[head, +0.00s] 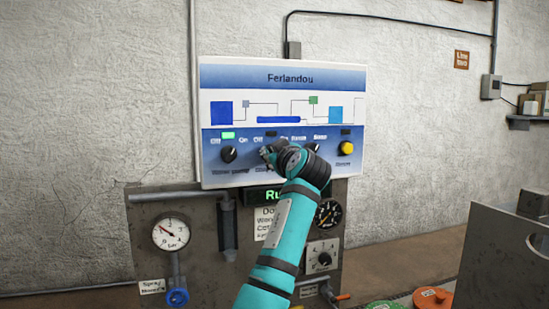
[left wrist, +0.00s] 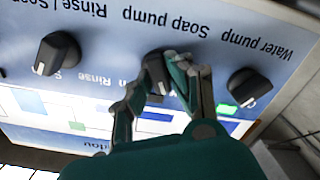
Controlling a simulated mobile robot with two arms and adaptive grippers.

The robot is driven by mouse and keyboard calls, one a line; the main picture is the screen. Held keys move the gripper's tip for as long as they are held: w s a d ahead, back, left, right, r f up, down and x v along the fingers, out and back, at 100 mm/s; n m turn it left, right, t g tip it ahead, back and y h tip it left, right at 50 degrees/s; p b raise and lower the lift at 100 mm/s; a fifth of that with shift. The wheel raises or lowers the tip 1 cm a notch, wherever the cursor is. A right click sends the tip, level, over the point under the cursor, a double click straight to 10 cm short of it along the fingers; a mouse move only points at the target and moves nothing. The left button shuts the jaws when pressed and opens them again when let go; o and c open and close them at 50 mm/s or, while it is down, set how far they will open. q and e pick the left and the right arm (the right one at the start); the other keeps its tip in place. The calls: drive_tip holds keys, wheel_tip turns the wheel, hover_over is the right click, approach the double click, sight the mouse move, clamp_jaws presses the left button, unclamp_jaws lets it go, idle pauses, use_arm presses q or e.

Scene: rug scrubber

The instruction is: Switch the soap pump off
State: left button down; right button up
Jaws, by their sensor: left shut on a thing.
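The soap pump knob (left wrist: 156,68) is a black rotary knob on the blue lower band of the control panel (head: 282,77). Its label, "Soap pump", shows upside down in the left wrist view. My left gripper (head: 267,153) is at this knob, with its fingers on either side, shut on it. The fingers (left wrist: 163,85) also show in the left wrist view. The small indicator window (head: 271,134) by this knob is dark. My right gripper is not in view.
The water pump knob (head: 228,154) sits left of it, with its indicator (head: 228,135) lit green. A rinse/soap knob (left wrist: 56,53) and a yellow button (head: 347,148) are also on the panel. Below are a pressure gauge (head: 171,232) and a blue valve wheel (head: 177,297).

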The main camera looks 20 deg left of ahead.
use_arm(q)
drive_tip(key=shift+n, duration=0.3)
drive_tip(key=c, duration=1.2)
unclamp_jaws()
drive_tip(key=shift+c, duration=0.2)
drive_tip(key=v, duration=0.7)
drive_tip(key=shift+s+d, duration=0.15)
drive_tip(key=shift+s, duration=0.05)
